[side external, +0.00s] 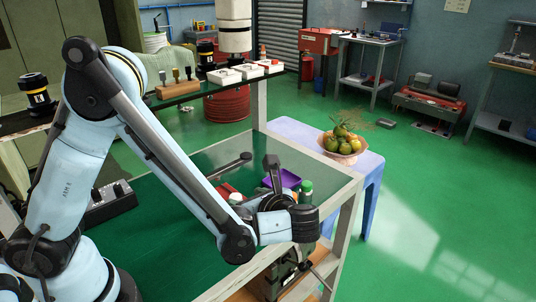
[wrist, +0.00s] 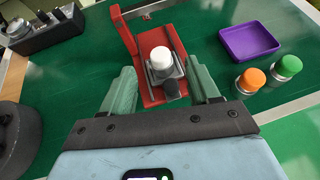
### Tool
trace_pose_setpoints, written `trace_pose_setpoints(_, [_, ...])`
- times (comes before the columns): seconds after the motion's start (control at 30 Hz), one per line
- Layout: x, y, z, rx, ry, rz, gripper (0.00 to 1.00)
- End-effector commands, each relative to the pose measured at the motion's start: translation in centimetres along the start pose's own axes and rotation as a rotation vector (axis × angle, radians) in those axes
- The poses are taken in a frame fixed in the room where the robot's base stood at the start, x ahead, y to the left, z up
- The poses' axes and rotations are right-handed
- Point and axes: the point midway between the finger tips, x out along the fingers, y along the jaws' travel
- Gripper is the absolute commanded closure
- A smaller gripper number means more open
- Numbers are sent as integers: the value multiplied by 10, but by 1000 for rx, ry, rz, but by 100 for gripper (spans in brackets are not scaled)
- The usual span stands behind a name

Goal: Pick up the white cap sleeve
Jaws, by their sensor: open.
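The white cap sleeve (wrist: 161,57) sits upright on a grey block in a red holder (wrist: 150,93) on the green-topped cart. In the side external view, a small white top, likely the same sleeve (side external: 236,198), shows just left of the wrist. My gripper (wrist: 164,72) is open, its two green fingers on either side of the holder area, with the sleeve between and slightly beyond them in the wrist view. It holds nothing. Whether the fingers are level with the sleeve cannot be told. The side external view does not show the fingers clearly.
A purple tray (wrist: 248,42) lies right of the holder. An orange-capped container (wrist: 251,80) and a green-capped one (wrist: 287,67) stand nearer the cart's edge. A dark control box (wrist: 45,28) is at the far left. The green top between it and the holder is clear.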

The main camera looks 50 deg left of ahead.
Motion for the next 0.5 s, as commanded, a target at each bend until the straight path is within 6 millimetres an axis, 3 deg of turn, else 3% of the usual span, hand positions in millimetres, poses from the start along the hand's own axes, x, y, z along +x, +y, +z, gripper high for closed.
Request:
trace_pose_setpoints(0.27, [18,1,-1,14,-13,6,39])
trace_pose_setpoints(0.5, [56,1,0,13,-13,6,39])
